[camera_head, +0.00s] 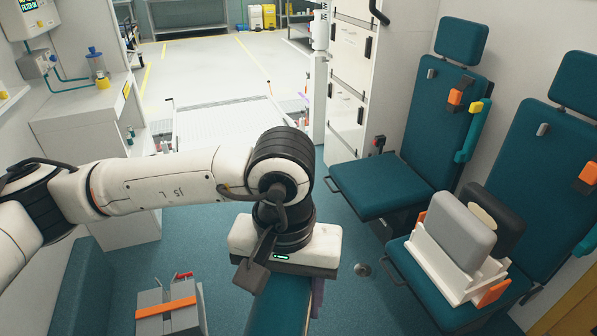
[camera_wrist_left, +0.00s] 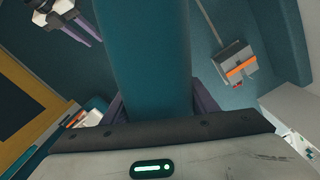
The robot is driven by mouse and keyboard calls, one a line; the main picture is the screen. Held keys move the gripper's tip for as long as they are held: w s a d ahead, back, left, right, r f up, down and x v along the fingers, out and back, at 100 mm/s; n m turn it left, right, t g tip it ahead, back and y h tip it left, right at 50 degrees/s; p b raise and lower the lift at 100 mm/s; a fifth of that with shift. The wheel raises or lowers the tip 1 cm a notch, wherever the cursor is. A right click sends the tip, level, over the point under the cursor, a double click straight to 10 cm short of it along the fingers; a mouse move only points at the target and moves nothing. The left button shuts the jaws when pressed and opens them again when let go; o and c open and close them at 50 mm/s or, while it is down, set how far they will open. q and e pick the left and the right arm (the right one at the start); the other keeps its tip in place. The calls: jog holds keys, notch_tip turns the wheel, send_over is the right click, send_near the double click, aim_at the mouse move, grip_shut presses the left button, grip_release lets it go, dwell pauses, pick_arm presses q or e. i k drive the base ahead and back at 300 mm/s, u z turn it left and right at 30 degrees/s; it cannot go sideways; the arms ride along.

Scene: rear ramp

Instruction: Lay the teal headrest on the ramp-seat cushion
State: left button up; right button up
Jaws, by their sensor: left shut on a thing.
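My left gripper (camera_head: 286,288) is low over the floor, in the middle of the head view. It is shut on a long teal padded piece, which I take as the teal headrest (camera_head: 278,310). In the left wrist view the headrest (camera_wrist_left: 145,55) runs between the two purple fingers (camera_wrist_left: 160,108) and out of the top edge. The farther seat, closer to the ramp, has a bare teal cushion (camera_head: 380,187), right of and beyond the gripper. My right gripper (camera_wrist_left: 82,30) shows small at the upper left of the left wrist view; its opening is unclear.
The nearer seat (camera_head: 420,290) carries a white rack (camera_head: 440,262) with a grey pad (camera_head: 460,230) and a black pad (camera_head: 505,220). A grey box with an orange band (camera_head: 168,308) stands on the floor. The ramp (camera_head: 220,118) lies beyond. Floor before the farther seat looks clear.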

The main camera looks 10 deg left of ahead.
aim_at(367, 180)
jog(key=u, duration=0.6)
jog(key=i, duration=4.85)
jog(key=z, duration=4.85)
